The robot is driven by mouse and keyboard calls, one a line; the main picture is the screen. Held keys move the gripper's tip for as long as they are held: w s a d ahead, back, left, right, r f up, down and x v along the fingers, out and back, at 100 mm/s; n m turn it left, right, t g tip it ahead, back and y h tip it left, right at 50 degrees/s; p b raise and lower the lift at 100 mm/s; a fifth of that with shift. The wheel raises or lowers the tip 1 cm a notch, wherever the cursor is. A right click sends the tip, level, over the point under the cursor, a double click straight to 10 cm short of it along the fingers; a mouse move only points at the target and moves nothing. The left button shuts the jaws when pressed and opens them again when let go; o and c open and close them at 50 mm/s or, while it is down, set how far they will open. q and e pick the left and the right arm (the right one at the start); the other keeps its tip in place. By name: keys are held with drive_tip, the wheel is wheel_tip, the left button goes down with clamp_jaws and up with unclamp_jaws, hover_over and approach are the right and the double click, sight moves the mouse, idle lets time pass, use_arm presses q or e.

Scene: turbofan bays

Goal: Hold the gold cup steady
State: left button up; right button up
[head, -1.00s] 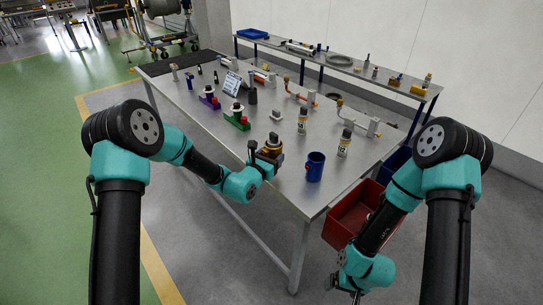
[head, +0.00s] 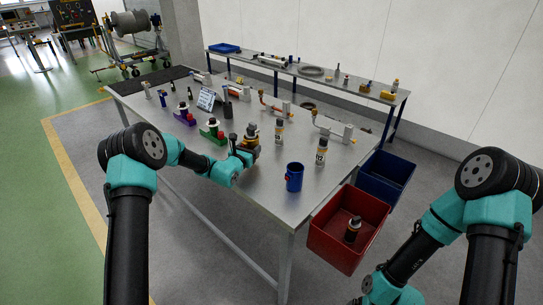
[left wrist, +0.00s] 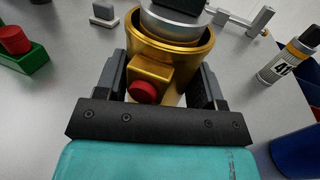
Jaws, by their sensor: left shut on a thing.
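The gold cup (left wrist: 168,57) stands upright on the table and has a block with a red button on its near side. A silver and dark cylindrical part (left wrist: 172,18) sits in its mouth. My left gripper (left wrist: 172,85) has one finger on each side of the cup and is shut on it. In the head view the gold cup (head: 251,146) is small and partly hidden by my left gripper (head: 240,151). My right gripper is below the frame; only its arm shows at the lower right.
A red bin (head: 337,248) holding a dark and red part (head: 352,229) and a blue bin (head: 398,166) are off the table's right edge.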

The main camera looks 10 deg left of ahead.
use_arm(q)
drive_tip(key=shift+w+a, duration=0.15)
drive_tip(key=shift+w, duration=0.05)
drive_tip(key=shift+a, duration=0.1)
drive_tip(key=shift+f, duration=0.1)
drive_tip(key=shift+f, duration=1.2)
drive_tip(key=shift+f, duration=0.25)
use_arm(e)
drive_tip(key=c, duration=0.8)
